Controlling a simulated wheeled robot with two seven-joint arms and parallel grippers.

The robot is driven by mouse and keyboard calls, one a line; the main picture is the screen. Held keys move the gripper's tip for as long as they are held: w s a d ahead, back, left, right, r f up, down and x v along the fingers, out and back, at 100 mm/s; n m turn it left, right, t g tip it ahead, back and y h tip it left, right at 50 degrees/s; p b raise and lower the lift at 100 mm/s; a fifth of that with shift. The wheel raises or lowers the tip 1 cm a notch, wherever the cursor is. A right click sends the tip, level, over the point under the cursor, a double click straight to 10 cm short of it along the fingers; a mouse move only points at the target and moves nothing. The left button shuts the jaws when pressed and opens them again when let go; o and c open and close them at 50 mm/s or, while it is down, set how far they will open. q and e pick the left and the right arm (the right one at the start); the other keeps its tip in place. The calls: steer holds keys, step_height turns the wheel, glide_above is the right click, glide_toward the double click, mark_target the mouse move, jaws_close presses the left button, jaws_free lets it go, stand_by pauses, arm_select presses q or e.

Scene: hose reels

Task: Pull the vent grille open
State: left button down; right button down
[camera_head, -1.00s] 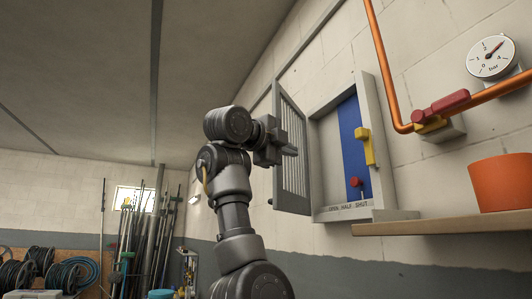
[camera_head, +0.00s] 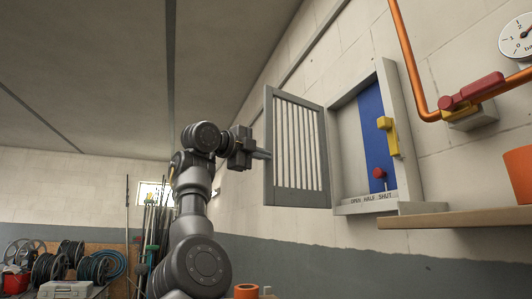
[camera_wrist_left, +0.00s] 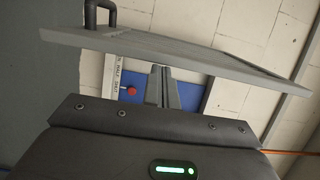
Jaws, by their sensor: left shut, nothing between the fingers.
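The vent grille (camera_head: 297,148) is a grey slatted panel. It stands swung out from its wall frame (camera_head: 392,130), joined on the frame's left side, so the opening behind it shows. My left gripper (camera_head: 264,154) is shut and empty, its fingertips at the grille's free left edge; I cannot tell whether they touch. In the left wrist view the grille (camera_wrist_left: 190,52) crosses above the closed fingers (camera_wrist_left: 163,72), with a dark handle (camera_wrist_left: 100,10) at its upper left. My right gripper is not in view.
A wooden shelf (camera_head: 455,219) juts out at lower right, below an orange pipe (camera_head: 408,55). Hose reels (camera_head: 50,268) stand far left.

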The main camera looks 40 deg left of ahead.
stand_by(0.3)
arm_select(q)
steer(key=s+a+b, duration=0.2)
steer(key=s+b, duration=0.3)
steer(key=s, duration=0.4)
steer(key=shift+s, duration=0.15)
steer(key=shift+a, duration=0.3)
